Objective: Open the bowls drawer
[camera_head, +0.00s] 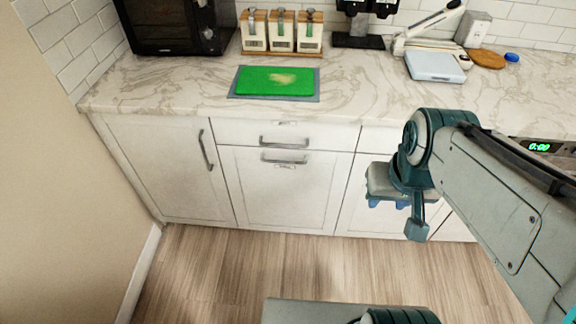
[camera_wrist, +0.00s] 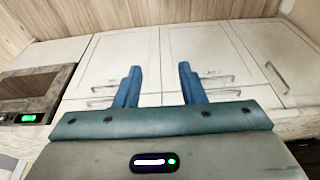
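The white drawer fronts are in the middle of the lower cabinets. The shallow upper drawer (camera_head: 245,133) has a grey bar handle (camera_head: 284,143) and a small label at its top edge. The tall lower drawer (camera_head: 285,200) has its own bar handle (camera_head: 284,160) with a small label (camera_head: 285,168) under it. Both look shut, and I cannot read either label, so which is the bowls drawer is unclear. My gripper (camera_head: 388,205) is right of these drawers, apart from their handles. In the wrist view, my gripper (camera_wrist: 159,69) has its blue fingers spread, with nothing between them.
A white cabinet door (camera_head: 165,165) with a vertical handle is at the left, beside a beige wall. The marble counter holds a black microwave (camera_head: 178,27), a green cutting board (camera_head: 275,81) and a scale (camera_head: 434,66). The wooden floor before the drawers is clear.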

